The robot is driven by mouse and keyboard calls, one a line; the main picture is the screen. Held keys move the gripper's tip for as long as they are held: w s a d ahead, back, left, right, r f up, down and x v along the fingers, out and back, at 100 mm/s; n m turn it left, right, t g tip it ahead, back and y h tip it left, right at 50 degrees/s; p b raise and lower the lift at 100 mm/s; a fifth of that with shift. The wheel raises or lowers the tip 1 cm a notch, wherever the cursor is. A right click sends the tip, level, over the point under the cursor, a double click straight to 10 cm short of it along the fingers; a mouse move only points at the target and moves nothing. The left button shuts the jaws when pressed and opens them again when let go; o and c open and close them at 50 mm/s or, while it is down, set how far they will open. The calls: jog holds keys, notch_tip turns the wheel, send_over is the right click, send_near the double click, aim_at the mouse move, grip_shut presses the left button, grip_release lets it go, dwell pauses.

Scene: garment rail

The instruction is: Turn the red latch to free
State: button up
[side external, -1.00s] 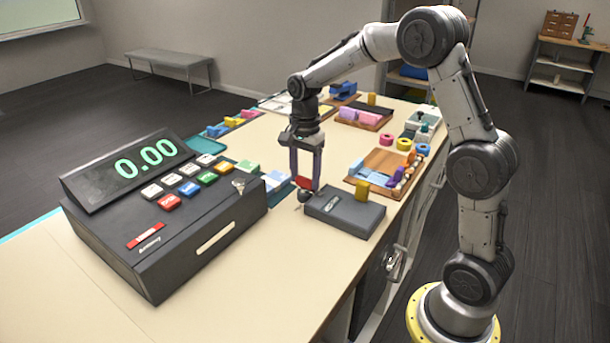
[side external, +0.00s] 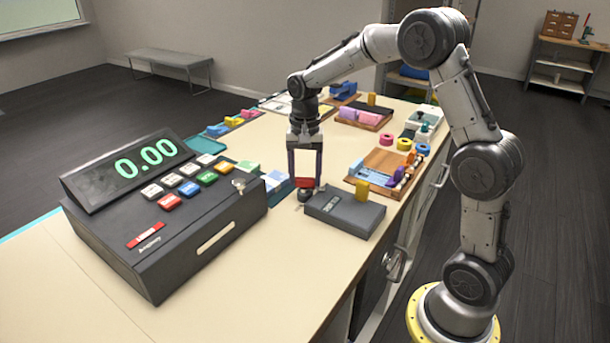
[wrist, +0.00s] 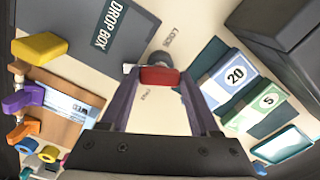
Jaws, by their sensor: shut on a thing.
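The red latch (side external: 304,183) sits low over the counter, just left of a dark grey box. In the wrist view the red latch (wrist: 160,76) lies between my fingertips, with its grey round knob (wrist: 159,60) behind it. My gripper (side external: 305,181) points down and is shut on the red latch; it also shows in the wrist view (wrist: 160,80). Small printed words are on the counter around the latch: one like LOCK (wrist: 171,37) beyond it, and a fainter one (wrist: 146,93) on the near side.
The dark grey drop box (side external: 345,212) is close on the right. Banknote stacks (wrist: 240,90) lie close on the other side. A black cash register (side external: 165,215) stands to the left. A wooden tray (wrist: 55,118) of small items is beyond the drop box.

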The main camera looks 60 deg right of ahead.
aim_at(305, 178)
jog(key=n, duration=0.6)
jog(key=shift+n, duration=0.3)
jog(key=n, duration=0.5)
jog(key=shift+r+n, duration=0.1)
jog(key=shift+n, duration=0.2)
jog(key=o, duration=1.4)
jog(key=shift+c, duration=0.2)
notch_tip(305, 178, up, 14)
